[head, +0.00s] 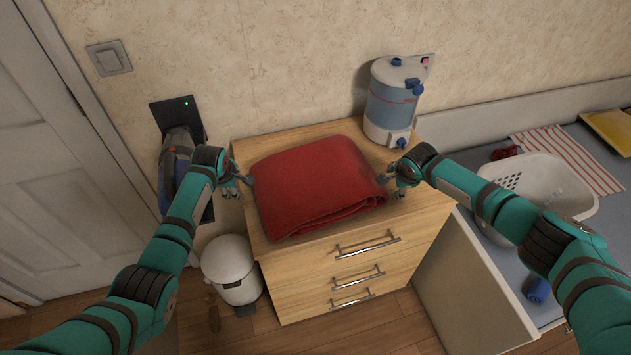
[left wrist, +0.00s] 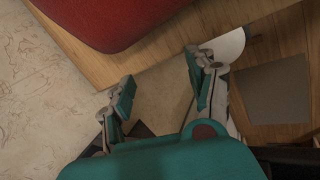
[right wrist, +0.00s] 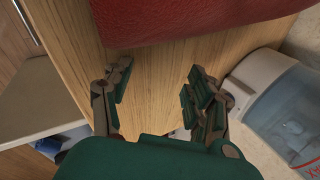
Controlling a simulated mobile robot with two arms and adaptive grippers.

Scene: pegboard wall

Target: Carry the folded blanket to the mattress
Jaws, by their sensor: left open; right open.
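The folded red blanket (head: 315,185) lies flat on top of a wooden drawer chest (head: 250,228). My left gripper (head: 240,187) is open at the blanket's left edge. In the left wrist view the open fingers (left wrist: 161,80) hold nothing, with the blanket (left wrist: 100,18) beyond them. My right gripper (head: 391,186) is open at the blanket's right edge. In the right wrist view its fingers (right wrist: 158,76) are empty and the blanket (right wrist: 190,18) lies ahead. A blue-grey flat surface (head: 478,160) at the right may be the mattress; I cannot tell for sure.
A blue and white dispenser (head: 392,105) stands on the chest's back right corner. A white laundry basket (head: 540,185), a striped cloth (head: 570,155) and a yellow item (head: 610,128) lie on the blue-grey surface. A white bin (head: 232,268) stands left of the chest.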

